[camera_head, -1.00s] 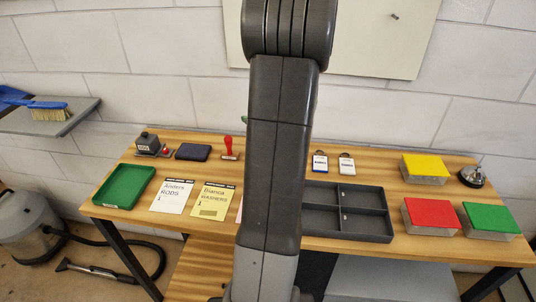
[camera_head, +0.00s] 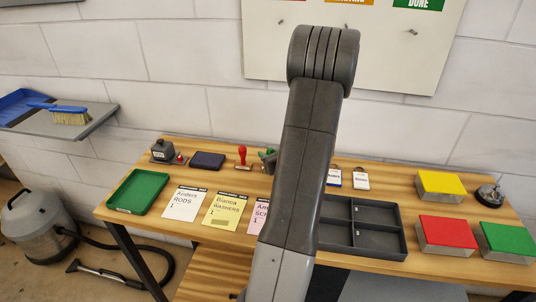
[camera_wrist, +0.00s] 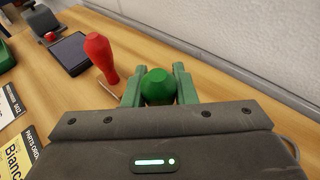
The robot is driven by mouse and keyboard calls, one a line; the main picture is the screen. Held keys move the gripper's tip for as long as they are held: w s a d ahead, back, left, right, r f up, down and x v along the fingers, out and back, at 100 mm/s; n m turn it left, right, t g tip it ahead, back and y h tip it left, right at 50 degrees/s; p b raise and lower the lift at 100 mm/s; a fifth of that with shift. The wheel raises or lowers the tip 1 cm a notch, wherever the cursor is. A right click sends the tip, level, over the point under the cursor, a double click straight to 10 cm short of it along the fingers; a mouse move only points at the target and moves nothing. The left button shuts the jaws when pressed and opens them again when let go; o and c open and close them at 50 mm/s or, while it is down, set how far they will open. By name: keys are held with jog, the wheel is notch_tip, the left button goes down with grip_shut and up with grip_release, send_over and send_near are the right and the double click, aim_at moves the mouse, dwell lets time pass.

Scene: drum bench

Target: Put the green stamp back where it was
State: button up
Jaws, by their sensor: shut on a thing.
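The green stamp (camera_wrist: 158,88) is between the two fingers of my gripper (camera_wrist: 158,86) in the wrist view, with its round green handle showing; its base is hidden behind the gripper body. In the head view my gripper (camera_head: 268,157) shows only partly, left of my arm, over the back of the bench beside the red stamp. The red stamp (camera_head: 242,157) stands upright at the back of the bench, and it also shows in the wrist view (camera_wrist: 102,58), just left of my gripper. I cannot tell whether the green stamp touches the bench.
A dark ink pad (camera_head: 207,160) and a small dark device (camera_head: 163,151) lie left of the red stamp. Paper cards (camera_head: 228,209) and a green tray (camera_head: 139,191) are in front. A grey divided tray (camera_head: 380,252) and colored boxes (camera_head: 448,236) are to the right.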

jog(key=shift+f, duration=0.2)
jog(key=o, duration=1)
jog(key=shift+r, duration=0.2)
jog(key=shift+s+d+r, duration=0.1)
jog(key=shift+s, duration=0.05)
jog(key=b+v, duration=0.1)
jog(key=v, duration=1)
jog(key=shift+s+d+r+b, duration=0.1)
jog(key=shift+s+d+b, duration=0.05)
jog(key=shift+s+b, duration=0.15)
